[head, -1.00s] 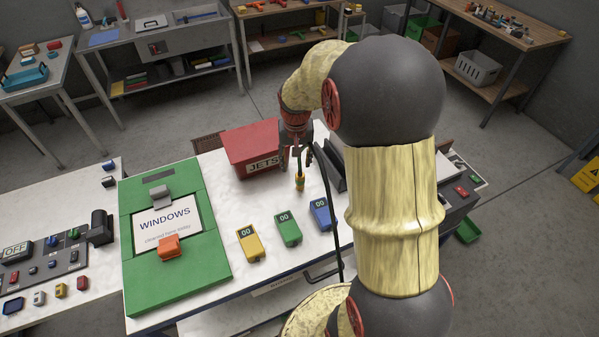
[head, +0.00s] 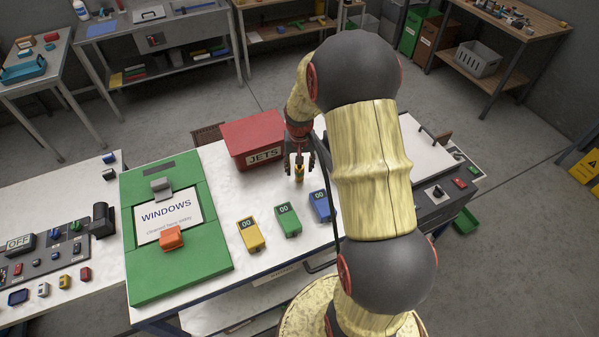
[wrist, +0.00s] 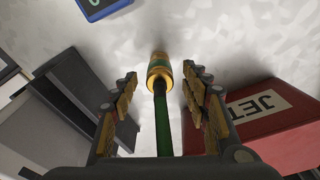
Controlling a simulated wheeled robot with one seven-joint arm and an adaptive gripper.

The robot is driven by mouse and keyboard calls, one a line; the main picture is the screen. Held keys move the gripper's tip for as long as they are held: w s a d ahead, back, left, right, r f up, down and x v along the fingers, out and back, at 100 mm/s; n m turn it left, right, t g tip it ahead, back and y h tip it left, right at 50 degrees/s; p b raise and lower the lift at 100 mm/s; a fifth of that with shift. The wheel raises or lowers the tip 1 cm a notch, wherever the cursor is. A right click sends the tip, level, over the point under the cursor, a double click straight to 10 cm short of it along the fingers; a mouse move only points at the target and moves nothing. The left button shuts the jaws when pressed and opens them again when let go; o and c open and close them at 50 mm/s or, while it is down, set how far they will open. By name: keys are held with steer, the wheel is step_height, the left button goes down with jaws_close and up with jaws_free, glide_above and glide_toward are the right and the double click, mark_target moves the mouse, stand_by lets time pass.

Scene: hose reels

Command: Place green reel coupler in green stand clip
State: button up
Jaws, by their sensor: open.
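The green reel coupler shows in the wrist view as a brass fitting with a green band (wrist: 159,68), at the end of a green hose (wrist: 162,125). It also shows in the head view (head: 299,177), over the white bench left of my arm. My gripper (wrist: 160,76) is open, with a finger on each side of the coupler and hose and a visible gap on both sides. In the head view my gripper (head: 301,163) points down at the coupler. I cannot make out a green stand clip; my arm hides part of the bench.
A red JETS bin (head: 252,137) stands close by my gripper. Yellow (head: 250,235), green (head: 287,219) and blue (head: 321,206) "00" devices sit in front. A dark grey block (wrist: 72,98) lies left in the wrist view. A green WINDOWS board (head: 150,279) is at left.

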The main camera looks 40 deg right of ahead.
steer(key=shift+c, duration=0.6)
jaws_close()
